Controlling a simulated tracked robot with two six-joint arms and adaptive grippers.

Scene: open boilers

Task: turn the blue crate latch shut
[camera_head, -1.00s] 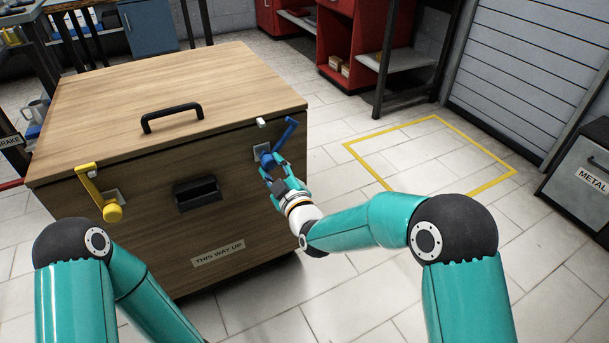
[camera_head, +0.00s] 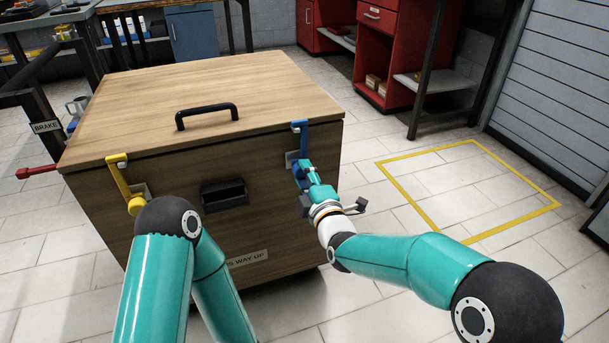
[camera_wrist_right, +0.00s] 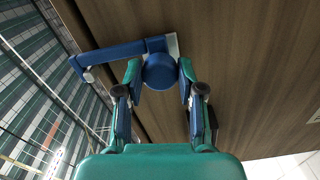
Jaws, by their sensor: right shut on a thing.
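The blue crate latch (camera_head: 300,138) is on the right part of the wooden crate's (camera_head: 270,195) front. Its arm stands about upright, with its bent end at the lid's front edge. Its round blue knob (camera_wrist_right: 160,71) lies between the two fingers of my right gripper (camera_wrist_right: 160,80) in the wrist view. My right gripper (camera_head: 302,172) is shut on this knob in the head view and partly hides it. The latch arm runs left from the knob in the wrist view. My left gripper is out of sight; only the left arm shows.
A yellow latch (camera_head: 123,185) stands upright on the left of the crate's front. A black lid handle (camera_head: 207,112) and a black recessed grip (camera_head: 225,194) are on the crate. A yellow floor outline (camera_head: 405,207) lies right of it. A red cabinet (camera_head: 377,50) stands behind.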

